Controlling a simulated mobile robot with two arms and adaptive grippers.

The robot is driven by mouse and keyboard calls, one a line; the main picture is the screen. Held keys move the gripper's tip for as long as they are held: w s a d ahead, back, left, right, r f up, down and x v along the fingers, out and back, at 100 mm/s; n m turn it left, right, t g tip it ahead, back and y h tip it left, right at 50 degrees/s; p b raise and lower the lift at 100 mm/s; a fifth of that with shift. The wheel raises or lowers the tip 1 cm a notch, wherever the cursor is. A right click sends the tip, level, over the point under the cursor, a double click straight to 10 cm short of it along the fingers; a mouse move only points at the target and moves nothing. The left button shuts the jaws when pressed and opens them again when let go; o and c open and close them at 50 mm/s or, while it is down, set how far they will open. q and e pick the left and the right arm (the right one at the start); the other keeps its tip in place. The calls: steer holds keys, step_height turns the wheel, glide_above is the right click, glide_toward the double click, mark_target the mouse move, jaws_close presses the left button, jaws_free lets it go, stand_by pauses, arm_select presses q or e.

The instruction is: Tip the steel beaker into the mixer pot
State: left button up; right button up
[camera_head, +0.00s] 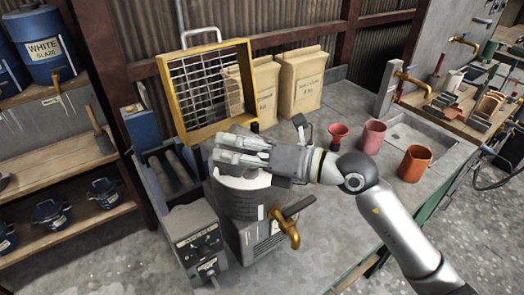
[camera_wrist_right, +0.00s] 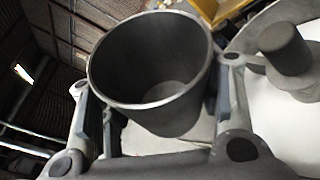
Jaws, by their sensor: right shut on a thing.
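My right gripper (camera_head: 222,150) reaches in from the right in the head view and is above the mixer pot (camera_head: 238,205). In the right wrist view its two fingers lie on either side of the steel beaker (camera_wrist_right: 150,75), a grey cup. The beaker's mouth faces the wrist camera, and its inside looks bare and grey. I cannot make the beaker out clearly in the head view, and its exact tilt is hard to tell. White shows inside the pot, also at the right of the right wrist view (camera_wrist_right: 295,130), beside a dark round stub. My left gripper is not in view.
A yellow-framed sieve (camera_head: 207,92) and paper sacks (camera_head: 300,82) stand behind the pot. A red funnel (camera_head: 338,133), a pink jug (camera_head: 372,136) and an orange jug (camera_head: 414,164) stand to the right. A control box (camera_head: 198,248) and brass tap (camera_head: 287,230) are in front.

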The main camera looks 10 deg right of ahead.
steer(key=shift+r+n, duration=0.15)
steer(key=shift+n, duration=0.15)
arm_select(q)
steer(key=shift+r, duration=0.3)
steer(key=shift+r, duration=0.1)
arm_select(e)
steer(key=shift+w+d+n+h+p, duration=0.1)
steer(key=shift+n+h+p, duration=0.4)
steer(key=shift+n+p, duration=0.15)
steer(key=shift+d+n+g+h+p, duration=0.1)
steer(key=shift+n+g+h+p, duration=0.25)
steer(key=shift+n, duration=0.2)
steer(key=shift+w+d+f+n+h, duration=0.15)
steer(key=shift+f+n+h, duration=0.2)
steer(key=shift+n+h, duration=0.3)
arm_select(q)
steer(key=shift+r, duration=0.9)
arm_select(e)
steer(key=shift+f, duration=0.1)
